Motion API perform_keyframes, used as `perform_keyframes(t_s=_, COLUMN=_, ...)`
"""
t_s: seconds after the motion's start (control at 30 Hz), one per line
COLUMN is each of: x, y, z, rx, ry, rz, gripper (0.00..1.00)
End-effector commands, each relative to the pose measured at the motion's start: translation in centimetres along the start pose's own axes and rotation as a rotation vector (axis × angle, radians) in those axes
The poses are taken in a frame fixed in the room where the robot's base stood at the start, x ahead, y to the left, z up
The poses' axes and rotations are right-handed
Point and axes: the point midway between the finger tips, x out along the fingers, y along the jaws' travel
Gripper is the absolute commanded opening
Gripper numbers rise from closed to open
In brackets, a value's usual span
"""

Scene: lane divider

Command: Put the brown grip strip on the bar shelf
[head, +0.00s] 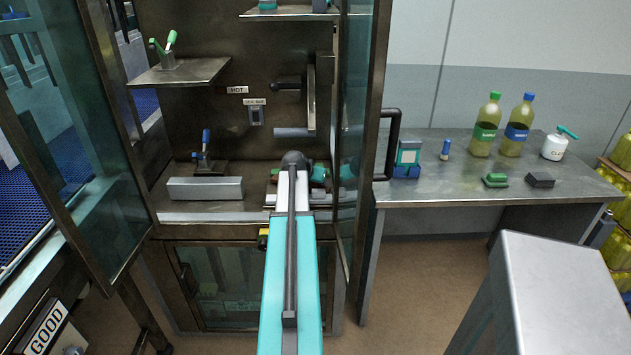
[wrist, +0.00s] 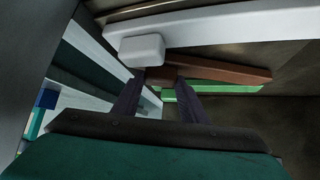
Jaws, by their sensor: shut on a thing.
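The brown grip strip (wrist: 225,74) shows in the wrist view as a long flat bar running right from my fingertips. My gripper (wrist: 160,78) is shut on its near end. A green strip (wrist: 215,92) lies just below the brown one. In the head view my arm hides the strip and most of the gripper, which is inside the open cabinet.
A pale bar with a block end (wrist: 142,50) is close above the strip. The cabinet floor holds a grey metal block (head: 205,189) and a blue-handled clamp (head: 205,142). The open glass door (head: 357,120) stands right of my arm. A side table (head: 460,180) holds bottles.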

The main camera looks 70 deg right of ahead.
Motion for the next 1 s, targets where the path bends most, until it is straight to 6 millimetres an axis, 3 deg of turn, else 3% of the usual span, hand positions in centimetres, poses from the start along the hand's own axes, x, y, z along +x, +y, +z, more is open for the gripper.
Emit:
perform_keyframes(t_s=0.27, x=0.3, y=0.0, z=0.2, rx=0.0, ry=0.001, rz=0.0, gripper=0.09)
perform_keyframes(t_s=0.3, x=0.2, y=0.0, z=0.2, rx=0.0, ry=0.0, rz=0.0, gripper=0.45)
perform_keyframes(t_s=0.4, x=0.2, y=0.0, z=0.2, rx=0.0, ry=0.0, rz=0.0, gripper=0.57)
perform_keyframes(t_s=0.83, x=-0.1, y=0.1, z=-0.1, rx=0.0, ry=0.0, rz=0.0, gripper=0.57)
perform_keyframes(t_s=1.0, x=-1.3, y=0.1, z=0.0, rx=0.0, ry=0.001, rz=0.0, gripper=0.57)
